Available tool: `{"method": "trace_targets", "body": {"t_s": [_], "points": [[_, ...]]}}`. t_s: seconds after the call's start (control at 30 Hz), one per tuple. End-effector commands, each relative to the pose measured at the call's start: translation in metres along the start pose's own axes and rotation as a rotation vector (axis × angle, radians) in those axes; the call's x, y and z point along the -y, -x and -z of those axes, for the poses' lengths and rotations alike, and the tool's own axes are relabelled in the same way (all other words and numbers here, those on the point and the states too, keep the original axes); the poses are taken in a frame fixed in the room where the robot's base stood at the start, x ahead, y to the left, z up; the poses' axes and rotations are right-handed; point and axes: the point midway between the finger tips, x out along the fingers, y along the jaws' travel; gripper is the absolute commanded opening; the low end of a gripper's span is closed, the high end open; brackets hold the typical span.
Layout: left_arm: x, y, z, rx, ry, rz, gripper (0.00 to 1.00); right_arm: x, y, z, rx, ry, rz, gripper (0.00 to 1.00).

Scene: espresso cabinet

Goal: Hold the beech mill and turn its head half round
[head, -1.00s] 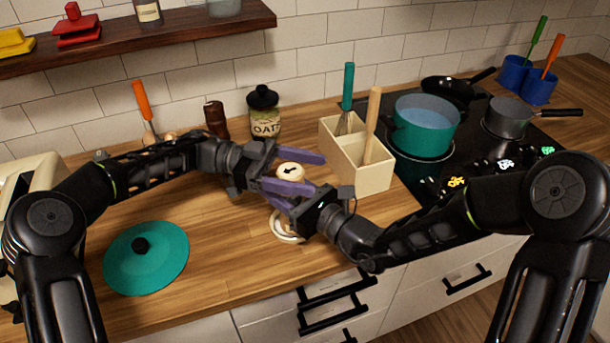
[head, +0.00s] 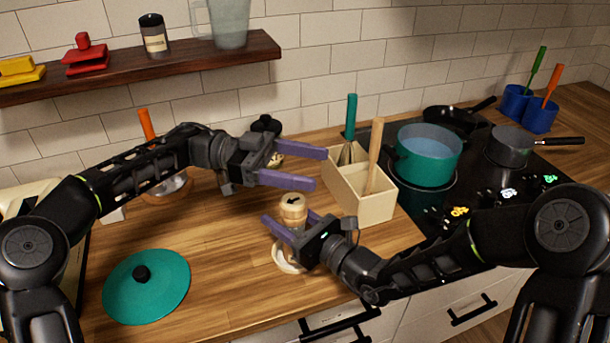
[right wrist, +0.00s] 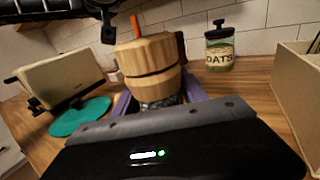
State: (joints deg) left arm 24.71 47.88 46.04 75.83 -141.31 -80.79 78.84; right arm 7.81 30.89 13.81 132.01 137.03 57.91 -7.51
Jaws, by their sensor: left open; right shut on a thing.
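The beech mill (head: 293,206) stands upright over the counter, its pale round head bearing a dark arrow on top. In the right wrist view the mill (right wrist: 148,60) is close, with a dark seam across its wooden head. My right gripper (head: 288,222) is shut on the mill's body below the head, and its fingers hide part of the body. My left gripper (head: 319,168) is open and empty, above and behind the mill head, apart from it.
A pale ring-shaped piece (head: 286,259) lies at the mill's foot. A cream utensil box (head: 375,208) stands close on the right, beside the hob with a teal pot (head: 425,170). A teal lid (head: 170,292) lies at front left. The oats jar is partly hidden behind my left arm.

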Motion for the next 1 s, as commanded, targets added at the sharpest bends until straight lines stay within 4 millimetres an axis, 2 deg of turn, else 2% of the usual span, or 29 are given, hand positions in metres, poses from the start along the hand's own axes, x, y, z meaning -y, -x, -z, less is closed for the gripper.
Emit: {"method": "trace_targets", "body": {"t_s": [0.17,0.4,0.53,0.63,0.73,1.0], "points": [[-0.004,0.036,-0.007,0.057,0.024,0.078,0.7,0.0,0.0,-0.001,0.003,0.001,0.0,0.0],[-0.041,0.091,-0.048,0.059,0.148,0.283,0.7,0.0,0.0,-0.001,0.003,0.001,0.0,0.0],[-0.061,0.115,-0.071,0.023,0.156,0.438,0.7,0.0,0.0,-0.001,0.003,0.001,0.0,0.0],[-0.071,0.124,-0.087,-0.002,0.138,0.546,0.7,0.0,0.0,-0.001,0.003,0.001,0.0,0.0],[-0.074,0.12,-0.098,-0.02,0.098,0.605,0.7,0.0,0.0,-0.001,0.003,0.001,0.0,0.0],[-0.069,0.121,-0.098,0.003,0.005,0.626,0.7,0.0,0.0,-0.001,0.003,0.001,0.0,0.0]]}}
